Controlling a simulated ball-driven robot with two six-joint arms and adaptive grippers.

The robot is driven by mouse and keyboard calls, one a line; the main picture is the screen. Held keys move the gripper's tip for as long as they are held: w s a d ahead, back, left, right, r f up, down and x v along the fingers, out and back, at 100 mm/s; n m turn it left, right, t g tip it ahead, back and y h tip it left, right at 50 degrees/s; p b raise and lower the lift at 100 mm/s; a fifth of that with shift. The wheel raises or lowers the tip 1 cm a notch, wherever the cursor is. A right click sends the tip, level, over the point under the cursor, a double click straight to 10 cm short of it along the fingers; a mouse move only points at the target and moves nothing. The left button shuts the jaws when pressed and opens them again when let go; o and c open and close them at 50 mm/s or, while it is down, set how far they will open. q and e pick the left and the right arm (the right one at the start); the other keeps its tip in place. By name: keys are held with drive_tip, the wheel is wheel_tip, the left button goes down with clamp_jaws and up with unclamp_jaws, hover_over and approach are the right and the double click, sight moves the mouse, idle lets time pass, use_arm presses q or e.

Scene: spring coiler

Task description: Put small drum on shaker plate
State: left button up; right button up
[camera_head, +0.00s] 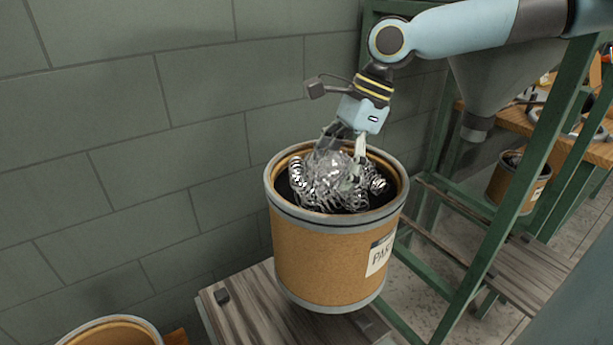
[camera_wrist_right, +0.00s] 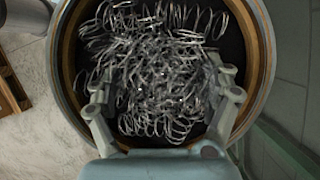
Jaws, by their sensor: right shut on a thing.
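A brown fibre drum (camera_head: 325,250) with a grey rim and a partly seen label stands upright on a slatted wooden platform (camera_head: 240,310). I cannot tell whether this platform is the shaker plate. The drum holds a tangle of shiny coil springs (camera_head: 335,180), also seen in the wrist view (camera_wrist_right: 160,75). My right gripper (camera_head: 345,165) reaches down into the drum mouth, its fingers around the spring tangle; in the wrist view they show on both sides of it. A smaller-looking drum (camera_head: 517,183) stands at the right under the bench. My left gripper is out of view.
Another drum (camera_head: 110,335) is cut off at the bottom left. A green metal frame (camera_head: 520,170) and a grey funnel (camera_head: 485,85) stand to the right. A wooden bench (camera_head: 590,148) with tools is behind the frame. A grey block wall (camera_head: 130,130) is close behind the drum.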

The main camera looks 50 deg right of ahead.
sight(284, 234)
drive_tip(key=w+a+f+b, duration=0.1)
drive_tip(key=a+f+b, duration=0.1)
drive_tip(key=a, duration=0.1)
drive_tip(key=w+a+f+b, duration=0.1)
drive_tip(key=a+f+b, duration=0.1)
drive_tip(key=a, duration=0.1)
drive_tip(key=w+a+f+b, duration=0.1)
drive_tip(key=a+f+b, duration=0.1)
drive_tip(key=a+b, duration=0.1)
drive_tip(key=shift+w+a+f, duration=0.15)
drive_tip(key=shift+w+a, duration=0.15)
drive_tip(key=shift+a, duration=0.3)
drive_tip(key=shift+f+b, duration=0.6)
drive_tip(key=shift+f, duration=1.45)
drive_tip(key=o, duration=1.6)
drive_tip(key=shift+s, duration=0.15)
drive_tip(key=shift+c, duration=0.2)
drive_tip(key=p+v, duration=0.5)
drive_tip(key=v, duration=0.7)
